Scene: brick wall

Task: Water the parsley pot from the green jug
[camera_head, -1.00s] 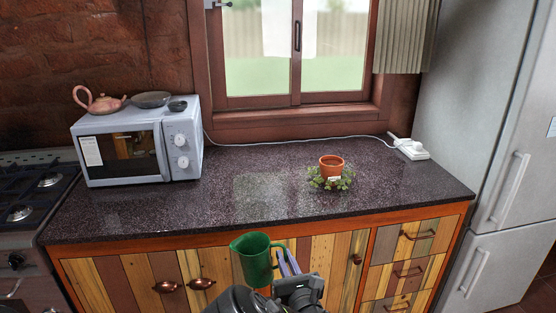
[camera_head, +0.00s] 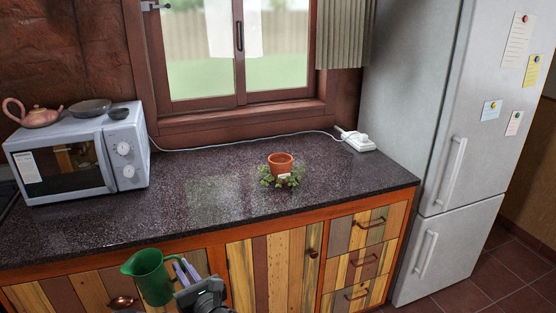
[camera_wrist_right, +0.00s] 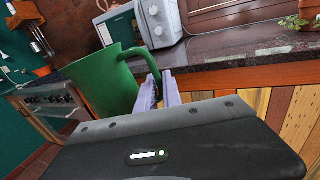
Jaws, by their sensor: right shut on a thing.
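The green jug (camera_head: 148,276) is held upright in front of the counter, at the lower left of the head view. My right gripper (camera_head: 180,270) is shut on its handle; the jug and handle also show large in the right wrist view (camera_wrist_right: 108,85). The inside of the jug cannot be made out. The parsley pot (camera_head: 281,163) is a terracotta pot with green leaves and a small white tag around its base, standing on the dark counter. It shows partly at the wrist view's upper right corner. My left gripper is not in view.
The speckled dark counter (camera_head: 215,210) is clear around the pot. A microwave (camera_head: 80,160) with a teapot (camera_head: 38,115) and dishes on top stands at left. A white power strip (camera_head: 358,141) with a cable lies behind, and a fridge (camera_head: 440,130) stands at right.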

